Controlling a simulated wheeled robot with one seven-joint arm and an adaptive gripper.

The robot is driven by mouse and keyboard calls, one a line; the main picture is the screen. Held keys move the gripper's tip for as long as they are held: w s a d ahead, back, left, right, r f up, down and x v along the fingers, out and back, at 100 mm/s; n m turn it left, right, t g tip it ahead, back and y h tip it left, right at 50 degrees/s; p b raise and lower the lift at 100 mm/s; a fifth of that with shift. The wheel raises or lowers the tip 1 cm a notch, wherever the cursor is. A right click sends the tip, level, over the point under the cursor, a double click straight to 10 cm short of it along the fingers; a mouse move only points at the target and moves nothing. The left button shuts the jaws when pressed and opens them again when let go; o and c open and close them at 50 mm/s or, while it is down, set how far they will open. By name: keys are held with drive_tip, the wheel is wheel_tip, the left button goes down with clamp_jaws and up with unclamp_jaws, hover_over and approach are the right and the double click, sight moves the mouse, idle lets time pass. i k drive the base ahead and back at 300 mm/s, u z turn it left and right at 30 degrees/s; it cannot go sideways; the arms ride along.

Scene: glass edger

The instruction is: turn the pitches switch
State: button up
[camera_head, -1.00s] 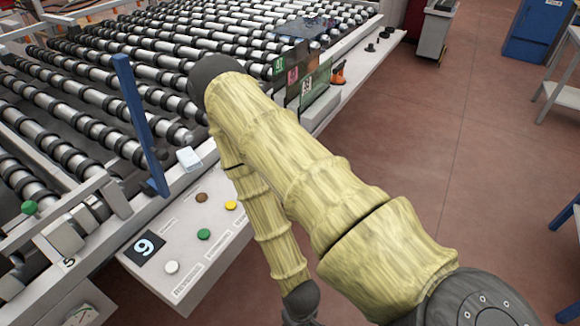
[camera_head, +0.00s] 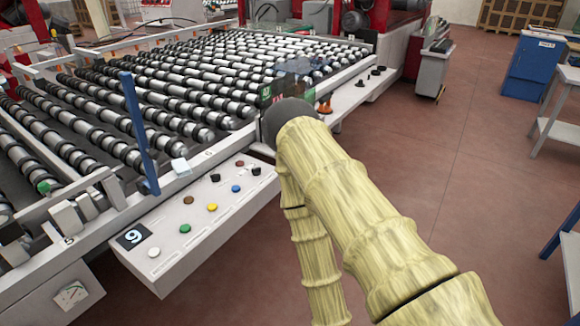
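No label reading "pitches" is legible, so I cannot tell which control is the pitches switch. A pale control panel (camera_head: 212,240) along the machine's front edge carries a white button (camera_head: 154,252), a green one (camera_head: 185,229), a yellow one (camera_head: 212,207) and a blue one (camera_head: 236,188). Black knobs (camera_head: 215,178) and brown ones (camera_head: 188,200) are also on it. Farther along the edge stand an orange-red knob (camera_head: 325,107) and several black knobs (camera_head: 360,83). My yellow-sleeved arm passes right of the panel, and its lower end leaves the bottom edge. My gripper is not in view.
The roller conveyor (camera_head: 165,85) fills the left, with a blue post (camera_head: 138,130) at its near edge. A blue cabinet (camera_head: 533,68) and worktables stand at right. The brown floor between is clear.

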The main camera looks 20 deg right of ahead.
sight(256, 172)
drive_tip(key=z, duration=0.2)
drive_tip(key=i, duration=0.9)
